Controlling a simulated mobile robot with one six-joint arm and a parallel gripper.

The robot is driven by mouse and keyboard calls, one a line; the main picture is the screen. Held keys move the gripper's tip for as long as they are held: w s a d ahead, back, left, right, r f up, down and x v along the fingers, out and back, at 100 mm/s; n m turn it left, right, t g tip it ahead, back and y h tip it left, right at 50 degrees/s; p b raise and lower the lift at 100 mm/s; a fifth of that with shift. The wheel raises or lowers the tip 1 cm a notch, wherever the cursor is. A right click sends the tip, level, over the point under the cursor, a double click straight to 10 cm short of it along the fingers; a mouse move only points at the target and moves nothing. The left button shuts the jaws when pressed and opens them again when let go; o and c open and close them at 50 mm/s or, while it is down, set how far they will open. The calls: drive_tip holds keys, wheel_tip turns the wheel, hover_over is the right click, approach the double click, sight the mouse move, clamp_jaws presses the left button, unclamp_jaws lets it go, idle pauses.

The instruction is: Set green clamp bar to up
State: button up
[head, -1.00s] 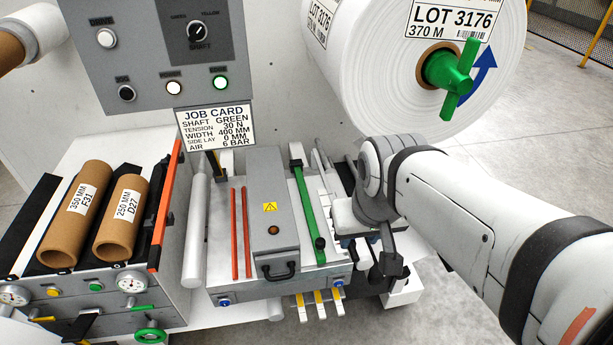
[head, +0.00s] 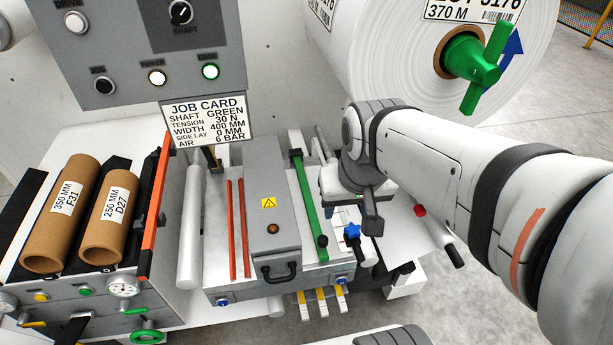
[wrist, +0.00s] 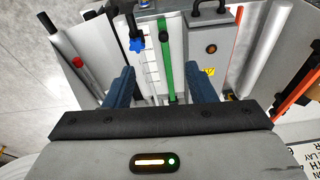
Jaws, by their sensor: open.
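The green clamp bar (head: 307,198) lies along the top of the grey table unit, right of a grey box with a handle. It has a black knob (head: 322,241) at its near end. In the wrist view the bar (wrist: 168,75) runs between my two blue fingers in the picture, with its knob near the top edge. My gripper (wrist: 163,80) is open and empty, with a wide gap on each side of the bar. In the head view my wrist is just right of the bar, and my fingers are mostly hidden; I cannot tell their height above it.
The grey box (head: 268,215) and two thin orange bars (head: 238,230) are left of the green bar. A blue star knob (head: 352,231) and a red knob (head: 419,210) are to its right. Yellow pedals (head: 322,301) are below. A large white roll (head: 400,60) hangs behind my arm.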

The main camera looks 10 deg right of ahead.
sight(323, 239)
drive_tip(key=w+f+m+g+b, duration=0.1)
drive_tip(key=w+f+m+b, duration=0.1)
drive_tip(key=f, duration=0.5)
drive_tip(key=w+f+m+g+b, duration=0.1)
drive_tip(key=w+f+m+b, duration=0.1)
drive_tip(key=w+f+b, duration=0.3)
drive_tip(key=w+f+m+b, duration=0.2)
drive_tip(key=w+f, duration=0.4)
drive_tip(key=f, duration=0.3)
drive_tip(key=shift+a+g+b, duration=0.15)
drive_tip(key=shift+g+b, duration=0.25)
drive_tip(key=shift+b, duration=0.5)
wheel_tip(323, 239, down, 8)
drive_tip(key=shift+w+r+b, duration=0.1)
drive_tip(key=shift+b, duration=0.25)
clamp_jaws()
